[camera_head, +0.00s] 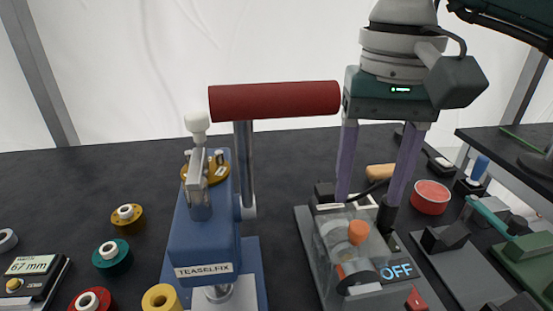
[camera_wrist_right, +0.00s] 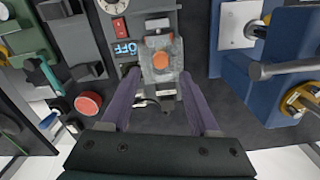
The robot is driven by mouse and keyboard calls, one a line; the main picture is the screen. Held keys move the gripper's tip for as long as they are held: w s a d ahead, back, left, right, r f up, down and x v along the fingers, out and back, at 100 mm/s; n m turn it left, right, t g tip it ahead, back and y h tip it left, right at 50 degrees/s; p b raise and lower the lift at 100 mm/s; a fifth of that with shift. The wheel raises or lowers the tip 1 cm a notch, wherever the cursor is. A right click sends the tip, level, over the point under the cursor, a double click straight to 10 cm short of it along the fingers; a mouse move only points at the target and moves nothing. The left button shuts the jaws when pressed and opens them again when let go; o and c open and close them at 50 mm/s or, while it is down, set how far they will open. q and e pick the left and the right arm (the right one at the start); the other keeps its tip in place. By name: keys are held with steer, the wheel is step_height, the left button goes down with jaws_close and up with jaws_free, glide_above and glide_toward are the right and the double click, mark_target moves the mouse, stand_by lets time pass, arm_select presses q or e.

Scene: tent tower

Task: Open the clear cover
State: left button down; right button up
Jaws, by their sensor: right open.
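The clear cover (camera_head: 374,248) is a see-through box with an orange knob (camera_head: 358,232). It sits over the mechanism of a grey device (camera_head: 312,252) and looks closed. In the right wrist view the cover (camera_wrist_right: 149,72) and orange knob (camera_wrist_right: 162,60) lie ahead, between the fingertips. My right gripper (camera_head: 365,212) points down from above with its purple fingers apart and empty. Its fingertips are behind the cover in the head view, one on each side. I cannot tell whether they touch the device. My left gripper is not in view.
The device has an OFF display (camera_head: 396,271) and a red switch (camera_head: 416,300). A blue press (camera_head: 203,245) with a red roller (camera_head: 275,100) stands to the left. A red round tub (camera_head: 431,197) and a grey plate (camera_head: 462,265) are to the right. Coloured spools lie far left.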

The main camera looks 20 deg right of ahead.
mark_target(360, 225)
step_height(360, 225, down, 5)
steer(key=shift+f, duration=0.15)
jaws_close()
stand_by(0.5)
stand_by(1.0)
